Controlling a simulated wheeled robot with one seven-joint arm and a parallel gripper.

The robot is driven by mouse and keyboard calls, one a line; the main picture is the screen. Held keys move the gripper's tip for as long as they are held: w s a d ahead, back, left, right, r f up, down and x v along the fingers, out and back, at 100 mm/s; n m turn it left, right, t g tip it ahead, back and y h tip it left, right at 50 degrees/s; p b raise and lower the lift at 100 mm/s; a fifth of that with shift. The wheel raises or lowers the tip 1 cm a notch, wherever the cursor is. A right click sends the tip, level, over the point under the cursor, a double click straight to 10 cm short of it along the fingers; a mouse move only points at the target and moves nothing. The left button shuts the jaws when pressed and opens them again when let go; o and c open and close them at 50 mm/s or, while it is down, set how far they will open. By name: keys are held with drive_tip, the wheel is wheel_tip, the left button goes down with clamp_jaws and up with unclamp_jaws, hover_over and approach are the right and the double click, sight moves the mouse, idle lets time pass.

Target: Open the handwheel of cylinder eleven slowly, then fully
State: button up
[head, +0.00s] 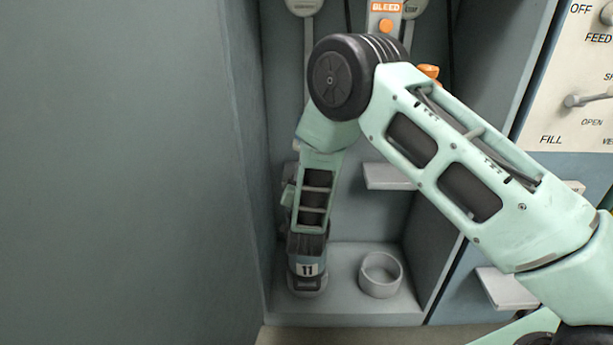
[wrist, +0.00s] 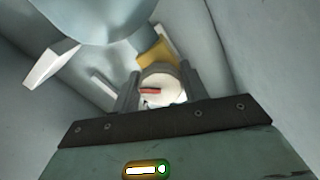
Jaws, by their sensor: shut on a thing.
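Cylinder eleven (head: 308,270) stands upright on the floor of a grey bay in the head view. In the wrist view my gripper (wrist: 160,84) has a finger on each side of a pale round piece with a red mark, which looks like the handwheel (wrist: 158,96). The fingers are shut on it. How far it is turned cannot be told.
An empty grey ring holder (head: 380,276) sits on the bay floor to the right of the cylinder. A pale shelf (head: 388,177) juts from the back wall. A bay wall (head: 170,170) closes the left. An orange BLEED label (head: 386,7) and a control panel (head: 575,95) are at the right.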

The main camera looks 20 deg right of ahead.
drive_tip(key=n+p, duration=0.1)
drive_tip(key=n, duration=0.2)
drive_tip(key=shift+s+n, duration=0.1)
drive_tip(key=shift+n, duration=0.3)
drive_tip(key=n+p, duration=0.2)
drive_tip(key=n, duration=0.1)
drive_tip(key=shift+n, duration=0.3)
drive_tip(key=n+p, duration=0.1)
drive_tip(key=n, duration=0.2)
drive_tip(key=shift+d+n, duration=0.1)
drive_tip(key=shift+n, duration=0.2)
drive_tip(key=n+p, duration=0.1)
drive_tip(key=n, duration=0.2)
drive_tip(key=shift+n, duration=0.3)
drive_tip(key=n+p, duration=0.1)
drive_tip(key=n, duration=0.4)
drive_tip(key=shift+d+p, duration=0.1)
drive_tip(key=shift+p, duration=0.2)
drive_tip(key=n, duration=0.5)
drive_tip(key=shift+r, duration=0.1)
drive_tip(key=shift+n, duration=0.4)
drive_tip(key=o, duration=1)
